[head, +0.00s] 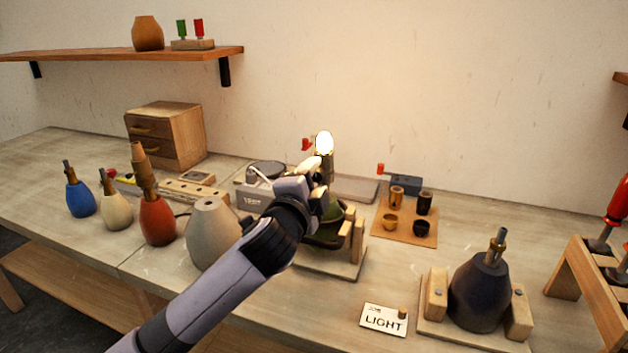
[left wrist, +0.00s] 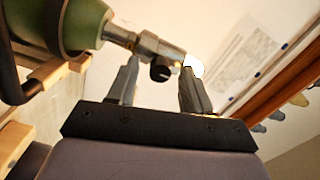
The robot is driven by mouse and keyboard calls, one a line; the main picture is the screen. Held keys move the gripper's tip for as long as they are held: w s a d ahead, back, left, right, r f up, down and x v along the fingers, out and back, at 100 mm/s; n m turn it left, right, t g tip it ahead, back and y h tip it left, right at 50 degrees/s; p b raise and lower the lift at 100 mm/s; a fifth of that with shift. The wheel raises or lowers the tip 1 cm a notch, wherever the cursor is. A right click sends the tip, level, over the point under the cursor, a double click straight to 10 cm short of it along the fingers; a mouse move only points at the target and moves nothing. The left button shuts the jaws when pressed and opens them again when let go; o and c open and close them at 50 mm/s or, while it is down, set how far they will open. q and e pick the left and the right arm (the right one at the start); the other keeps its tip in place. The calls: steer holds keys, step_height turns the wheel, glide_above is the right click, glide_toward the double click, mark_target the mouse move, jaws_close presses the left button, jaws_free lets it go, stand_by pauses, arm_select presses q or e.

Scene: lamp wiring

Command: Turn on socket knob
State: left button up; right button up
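The green lamp base (head: 332,212) stands in a wooden cradle at mid-table, partly hidden behind my left arm. In the left wrist view the green base (left wrist: 75,22) carries a metal socket (left wrist: 147,46) with a small dark socket knob (left wrist: 159,73). The bulb (head: 324,143) at the socket's end glows bright white; it also shows as a white patch in the left wrist view (left wrist: 194,66). My left gripper (head: 318,172) is at the socket. In its wrist view its two fingers (left wrist: 160,78) are apart, with the knob between them and gaps visible on both sides. My right gripper is not in view.
Blue (head: 80,197), cream (head: 116,211), red (head: 157,219) and grey (head: 208,232) lamp bases stand left. A dark base (head: 480,292) sits in a cradle (head: 434,305) at right, near a LIGHT card (head: 384,319). A wooden board (head: 402,238) holds small cups.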

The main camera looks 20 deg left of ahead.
arm_select(q)
steer(key=s+b, duration=0.1)
steer(key=s, duration=0.6)
stand_by(0.4)
stand_by(0.3)
steer(key=s+a+f+n+g, duration=0.2)
steer(key=s+f+n+g, duration=0.2)
steer(key=s+f, duration=0.45)
steer(key=s+a+f+n+g, duration=0.1)
steer(key=s+f+n+g, duration=0.35)
steer(key=f, duration=0.65)
steer(key=s+a+f+n+g, duration=0.1)
steer(key=s+f+n+g, duration=0.2)
steer(key=s, duration=0.6)
steer(key=s+a+f+n+g, duration=0.1)
steer(key=s+f+n+g, duration=0.15)
steer(key=s+f, duration=0.5)
steer(key=w+d+f+m+t+h, duration=0.1)
steer(key=w+d+f+t+h, duration=0.1)
steer(key=w+f+t, duration=0.3)
steer(key=shift+d+f+t, duration=0.5)
steer(key=shift+f+t, duration=0.3)
steer(key=shift+f, duration=0.3)
steer(key=shift+w, duration=0.1)
